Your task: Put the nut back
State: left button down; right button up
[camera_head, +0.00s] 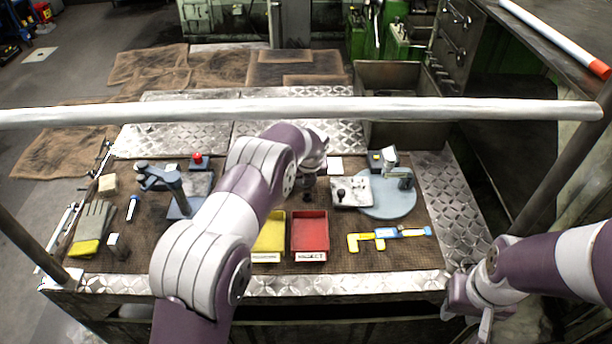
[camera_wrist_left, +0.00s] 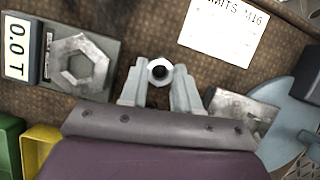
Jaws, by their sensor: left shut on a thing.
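The nut (camera_wrist_left: 159,70), a small pale ring with a dark hole, sits between the fingertips of my left gripper (camera_wrist_left: 159,88) in the left wrist view. The gripper is shut on it, above the brown mat. In the head view my left arm reaches over the bench and largely hides the left gripper (camera_head: 309,180) and the nut. A grey gauge with a hexagonal opening (camera_wrist_left: 80,62) and a "0.0T" display lies left of the gripper in the wrist view. My right gripper (camera_head: 467,305) is empty and looks open, beside the bench's front right corner.
A yellow tray (camera_head: 270,238) and a red tray (camera_head: 310,232) stand at the front middle. A metal plate with a black knob (camera_head: 351,193) is by a round grey disc (camera_head: 393,203). A white card (camera_wrist_left: 225,25) lies on the mat. A pale bar (camera_head: 400,107) crosses the view.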

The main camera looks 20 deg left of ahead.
pick_arm(q)
jog(key=c, duration=0.8)
grip_release()
